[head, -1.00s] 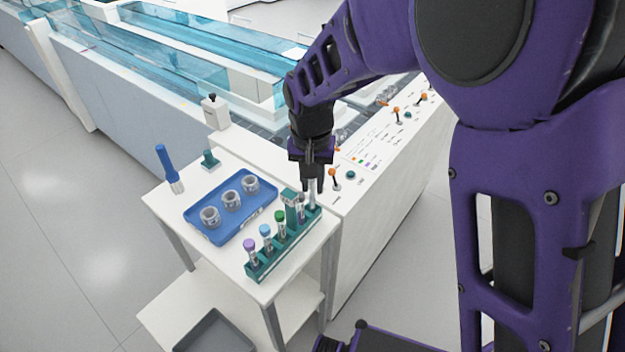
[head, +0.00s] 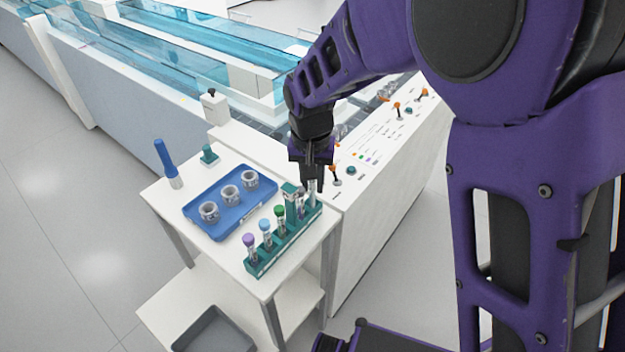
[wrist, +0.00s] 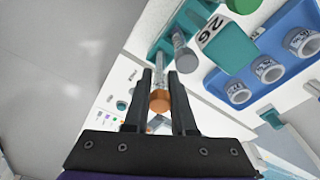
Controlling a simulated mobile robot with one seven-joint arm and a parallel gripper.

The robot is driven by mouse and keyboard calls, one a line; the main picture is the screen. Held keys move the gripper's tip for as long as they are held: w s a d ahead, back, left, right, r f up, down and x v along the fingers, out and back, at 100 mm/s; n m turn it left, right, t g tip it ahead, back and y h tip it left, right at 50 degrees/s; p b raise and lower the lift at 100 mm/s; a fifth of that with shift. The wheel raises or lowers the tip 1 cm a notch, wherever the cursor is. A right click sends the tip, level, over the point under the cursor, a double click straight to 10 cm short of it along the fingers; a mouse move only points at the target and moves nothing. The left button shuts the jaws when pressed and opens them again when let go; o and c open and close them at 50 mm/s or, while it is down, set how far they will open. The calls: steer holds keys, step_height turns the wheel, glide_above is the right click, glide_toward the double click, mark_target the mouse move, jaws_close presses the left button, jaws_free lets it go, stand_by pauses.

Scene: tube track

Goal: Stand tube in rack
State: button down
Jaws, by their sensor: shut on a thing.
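The teal rack (head: 262,266) stands along the front right edge of the white cart. It holds tubes with purple (head: 249,239), blue (head: 265,225) and green (head: 280,211) caps, and a grey-capped tube (wrist: 185,57) beside a labelled teal block (wrist: 228,48). My gripper (head: 313,184) is over the rack's right end. In the wrist view its fingers (wrist: 159,82) are shut on a clear tube (wrist: 159,60) with an orange cap (wrist: 160,101). This tube points down at the rack's end position. I cannot tell whether its bottom is inside the hole.
A blue tray (head: 217,230) with several grey ring-shaped holders lies left of the rack. A blue-handled brush (head: 165,160) and a small teal piece (head: 209,156) stand behind it. A control panel (head: 375,150) with orange-topped levers lies close to the right of my gripper.

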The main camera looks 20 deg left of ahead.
steer(key=shift+f, duration=0.15)
steer(key=c, duration=0.7)
jaws_free()
steer(key=shift+o, duration=0.2)
step_height(320, 180, up, 17)
steer(key=s+p, duration=0.2)
steer(key=p, duration=0.1)
steer(key=shift+d, duration=0.25)
